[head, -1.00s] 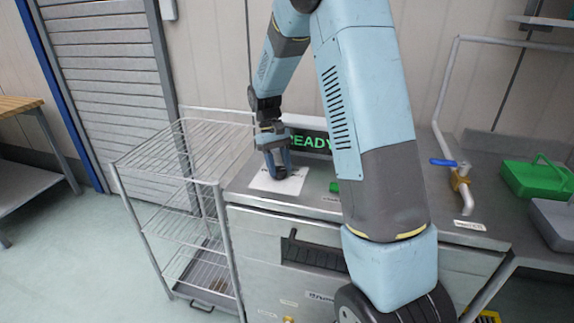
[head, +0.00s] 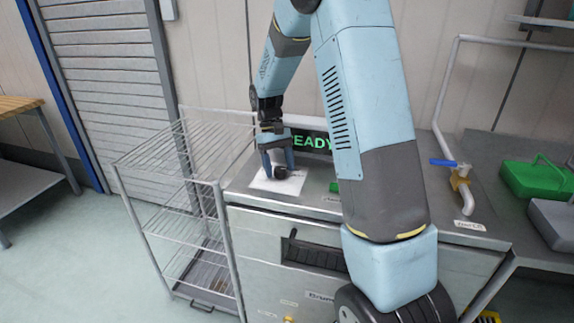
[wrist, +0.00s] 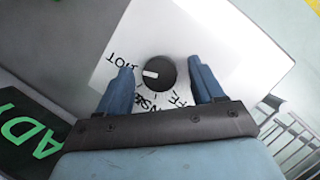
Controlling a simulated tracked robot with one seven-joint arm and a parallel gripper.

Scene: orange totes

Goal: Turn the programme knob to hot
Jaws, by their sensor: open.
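The programme knob (wrist: 158,73) is round and black with a white pointer mark, on a white label plate (wrist: 215,25). In the wrist view the pointer aims left, towards the HOT lettering. RINSE is printed below the knob and OFF at lower right, both partly hidden by my gripper. My gripper (wrist: 160,68) is open, with one blue finger on each side of the knob and a visible gap to each. In the head view the knob (head: 282,173) shows at the fingertips, on top of the steel machine (head: 255,222).
A display (head: 314,142) with green READY lettering stands behind the knob, partly covered by my arm. A wire rack (head: 185,150) stands left of the machine. A pipe with a blue-handled valve (head: 443,162) and a green container (head: 537,178) are to the right.

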